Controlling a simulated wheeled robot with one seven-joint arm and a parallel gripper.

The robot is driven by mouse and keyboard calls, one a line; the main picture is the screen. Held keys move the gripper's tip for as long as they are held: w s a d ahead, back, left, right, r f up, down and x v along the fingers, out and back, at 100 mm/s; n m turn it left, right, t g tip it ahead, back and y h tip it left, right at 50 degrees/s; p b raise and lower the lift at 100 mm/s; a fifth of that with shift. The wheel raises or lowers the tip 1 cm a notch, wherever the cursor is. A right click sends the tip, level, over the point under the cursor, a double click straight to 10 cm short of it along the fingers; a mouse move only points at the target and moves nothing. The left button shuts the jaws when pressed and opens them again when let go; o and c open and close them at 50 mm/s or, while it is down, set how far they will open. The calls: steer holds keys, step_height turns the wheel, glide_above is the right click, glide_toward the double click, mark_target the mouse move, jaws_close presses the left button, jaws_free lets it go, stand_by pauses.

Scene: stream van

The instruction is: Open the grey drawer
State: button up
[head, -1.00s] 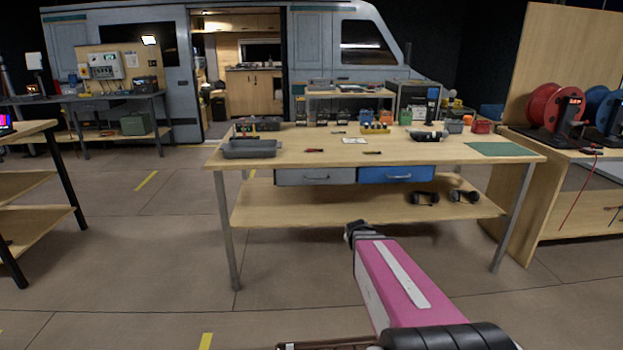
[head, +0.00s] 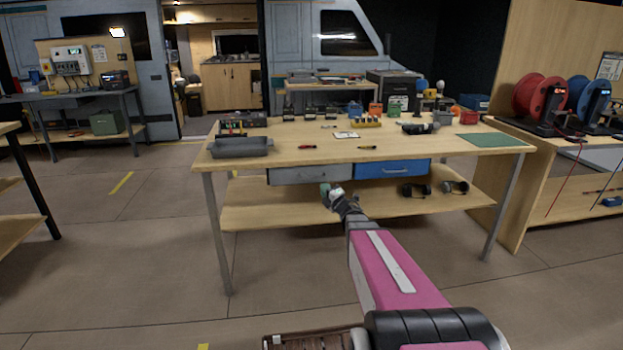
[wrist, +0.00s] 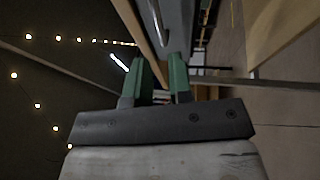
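The grey drawer (head: 290,176) is shut under the left part of the workbench top, beside the blue drawer (head: 392,169). My gripper (head: 328,189) is just in front of the grey drawer's lower right part in the head view and covers some of it. In the wrist view the two green fingers (wrist: 162,62) stand apart with a gap between them, so my gripper is open and empty. A curved metal handle (wrist: 158,25) lies just ahead of the gap, along the grey drawer front (wrist: 178,30). I cannot tell whether the fingers touch it.
Floor in front of the bench is clear.

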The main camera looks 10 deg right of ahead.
steer(key=x, duration=1)
jaws_close()
